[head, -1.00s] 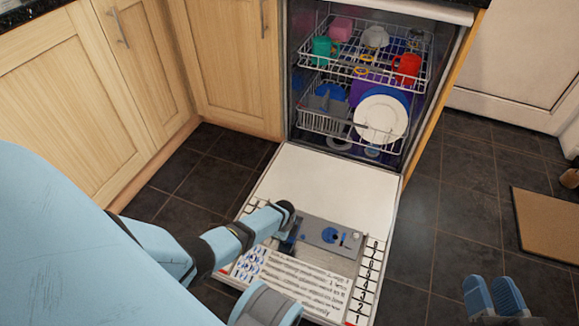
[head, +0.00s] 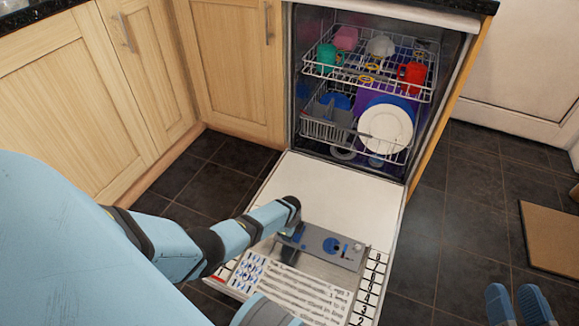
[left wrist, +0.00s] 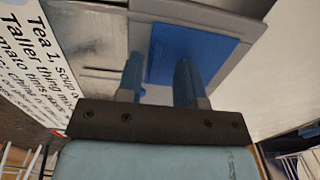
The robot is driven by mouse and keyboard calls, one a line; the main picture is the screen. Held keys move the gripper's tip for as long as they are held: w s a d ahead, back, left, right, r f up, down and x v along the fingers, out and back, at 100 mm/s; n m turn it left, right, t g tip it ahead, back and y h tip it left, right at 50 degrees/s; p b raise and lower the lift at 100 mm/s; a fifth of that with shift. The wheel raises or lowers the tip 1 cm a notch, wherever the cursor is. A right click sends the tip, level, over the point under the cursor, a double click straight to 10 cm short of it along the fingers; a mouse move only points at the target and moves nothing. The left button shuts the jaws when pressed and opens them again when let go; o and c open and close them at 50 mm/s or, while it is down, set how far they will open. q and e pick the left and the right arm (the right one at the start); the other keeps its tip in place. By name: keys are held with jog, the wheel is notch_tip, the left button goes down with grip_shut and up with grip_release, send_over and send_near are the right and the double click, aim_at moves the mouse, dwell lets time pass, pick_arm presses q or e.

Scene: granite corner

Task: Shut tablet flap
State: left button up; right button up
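The dishwasher door (head: 320,190) lies folded down. A grey dispenser panel (head: 350,257) is set in its inner face. In the left wrist view a flat blue flap (left wrist: 195,48) shows in the grey dispenser, just beyond my left gripper (left wrist: 158,82). The two blue fingers are apart with nothing between them. One finger overlaps the flap's edge in the picture; I cannot tell whether they touch, or whether the flap is open or latched. In the head view my left arm mostly hides the flap. My right gripper (head: 520,305) is open and empty over the floor.
The upper rack (head: 370,75) holds cups, including a red mug (head: 411,74). The lower rack (head: 325,130) holds a white plate (head: 386,128). Wooden cupboards (head: 230,70) stand at left. A brown mat (head: 552,237) lies on the open dark floor at right.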

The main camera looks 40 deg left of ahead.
pick_arm(q)
jog(key=shift+r, duration=0.1)
pick_arm(e)
jog(key=shift+r, duration=0.1)
